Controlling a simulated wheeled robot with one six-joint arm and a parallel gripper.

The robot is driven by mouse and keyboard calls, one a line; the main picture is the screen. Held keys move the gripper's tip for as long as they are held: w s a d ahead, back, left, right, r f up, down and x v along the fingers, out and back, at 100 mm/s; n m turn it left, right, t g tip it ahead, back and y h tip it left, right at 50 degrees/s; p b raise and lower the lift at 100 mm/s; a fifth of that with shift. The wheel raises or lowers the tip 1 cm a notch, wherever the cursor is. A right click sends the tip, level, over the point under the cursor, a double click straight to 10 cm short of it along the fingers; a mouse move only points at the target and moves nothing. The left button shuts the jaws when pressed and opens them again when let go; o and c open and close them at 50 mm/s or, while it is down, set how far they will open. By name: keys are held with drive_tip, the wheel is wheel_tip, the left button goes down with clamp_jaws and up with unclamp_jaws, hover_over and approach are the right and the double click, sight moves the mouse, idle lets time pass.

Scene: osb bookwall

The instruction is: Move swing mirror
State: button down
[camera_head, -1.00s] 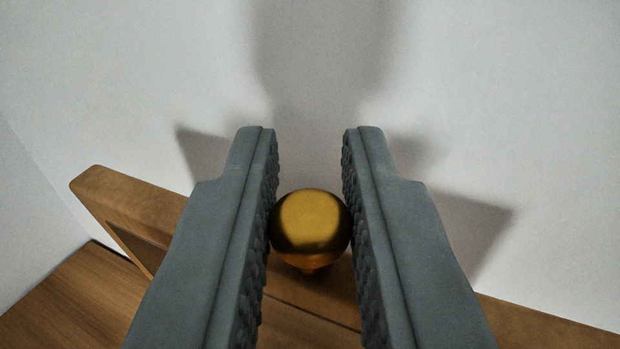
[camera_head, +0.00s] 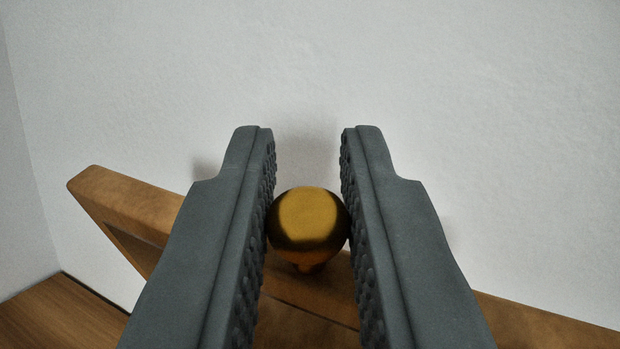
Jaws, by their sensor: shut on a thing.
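The swing mirror shows as a wooden frame (camera_head: 108,190) that runs from the left, behind my gripper, to the lower right. A round brass knob (camera_head: 308,222) sits on the frame. My gripper (camera_head: 307,150) is shut on the knob, with one dark grey textured finger on each side of it. The fingertips reach past the knob toward the white wall. The fingers hide much of the frame, and I cannot see the mirror's glass clearly.
A plain white wall (camera_head: 480,130) fills the back, with a corner at the far left. A wooden surface (camera_head: 50,312) shows at the lower left, below the frame. The room above the frame is clear.

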drive_tip(key=shift+f, duration=0.15)
drive_tip(key=c, duration=1.5)
unclamp_jaws()
drive_tip(key=shift+s+a, duration=0.1)
drive_tip(key=shift+o, duration=0.2)
drive_tip(key=v, duration=1.7)
drive_tip(key=shift+s, duration=0.2)
drive_tip(key=shift+f, duration=0.1)
